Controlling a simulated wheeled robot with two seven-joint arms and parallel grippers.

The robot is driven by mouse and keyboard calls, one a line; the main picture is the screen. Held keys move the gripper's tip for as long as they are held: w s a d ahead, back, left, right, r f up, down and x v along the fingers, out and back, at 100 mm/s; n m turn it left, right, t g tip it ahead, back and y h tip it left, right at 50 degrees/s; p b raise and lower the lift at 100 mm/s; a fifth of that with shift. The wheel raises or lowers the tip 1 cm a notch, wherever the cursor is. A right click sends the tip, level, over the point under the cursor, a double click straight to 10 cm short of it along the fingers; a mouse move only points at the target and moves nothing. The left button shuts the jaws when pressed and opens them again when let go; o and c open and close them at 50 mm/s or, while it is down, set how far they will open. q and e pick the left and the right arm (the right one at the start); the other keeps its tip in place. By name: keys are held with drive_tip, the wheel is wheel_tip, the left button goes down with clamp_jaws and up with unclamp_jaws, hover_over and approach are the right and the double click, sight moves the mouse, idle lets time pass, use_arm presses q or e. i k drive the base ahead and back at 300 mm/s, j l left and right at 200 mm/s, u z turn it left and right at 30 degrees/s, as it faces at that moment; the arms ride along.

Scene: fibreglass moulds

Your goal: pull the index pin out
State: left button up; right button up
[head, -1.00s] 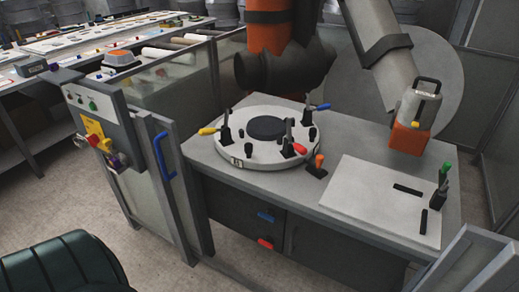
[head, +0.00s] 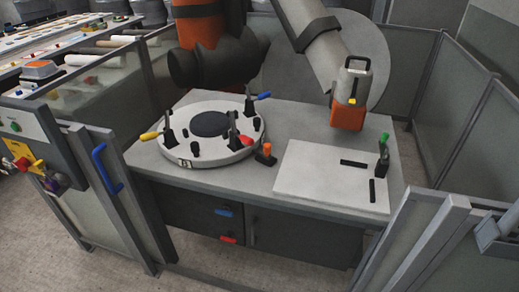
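A small orange-knobbed pin on a black block (head: 266,153) stands on the grey worktable, just right of a round pale turntable (head: 206,158); it looks like the index pin. Its shaft is too small to make out. The turntable carries a dark disc, black posts and toggle clamps with yellow (head: 150,136), blue (head: 263,96) and red (head: 246,141) handles. Neither of my grippers is in the head view.
A white plate (head: 322,185) with black strips and a green-handled clamp (head: 384,140) lies right of the pin. A large orange and grey arm (head: 213,55) hangs behind the turntable. Fence panels (head: 100,205) flank the cell; the front between them looks open.

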sight(267, 147)
drive_tip(key=j, duration=1.75)
drive_tip(key=k+u, duration=0.05)
drive_tip(key=k, duration=0.05)
